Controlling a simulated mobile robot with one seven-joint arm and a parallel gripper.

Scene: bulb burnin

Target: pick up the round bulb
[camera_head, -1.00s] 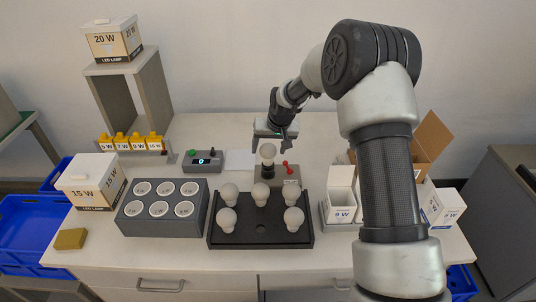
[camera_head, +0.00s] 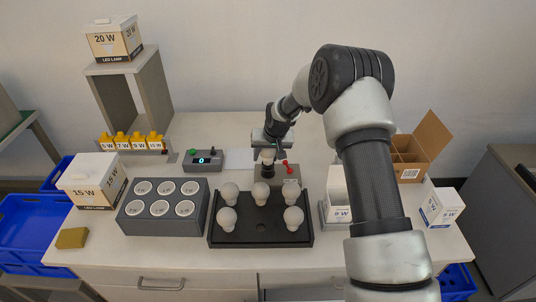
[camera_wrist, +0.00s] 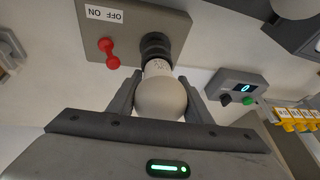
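The round bulb (camera_wrist: 160,100), a white globe with a pale neck, stands in the black socket (camera_wrist: 156,45) of a grey test box with a red switch. The head view shows only part of the bulb (camera_head: 267,156), below my gripper (camera_head: 270,143). In the wrist view my gripper (camera_wrist: 161,84) has one finger along each side of the globe. No clear gap shows between fingers and glass, so it appears shut on the bulb. The bulb is still seated in the socket.
A black tray (camera_head: 261,238) with several white bulbs stands in front. A grey block (camera_head: 150,226) with round holes is to its left. A control box (camera_head: 204,160) reads 0. White cartons (camera_head: 440,207) and an open cardboard box (camera_head: 428,145) stand right.

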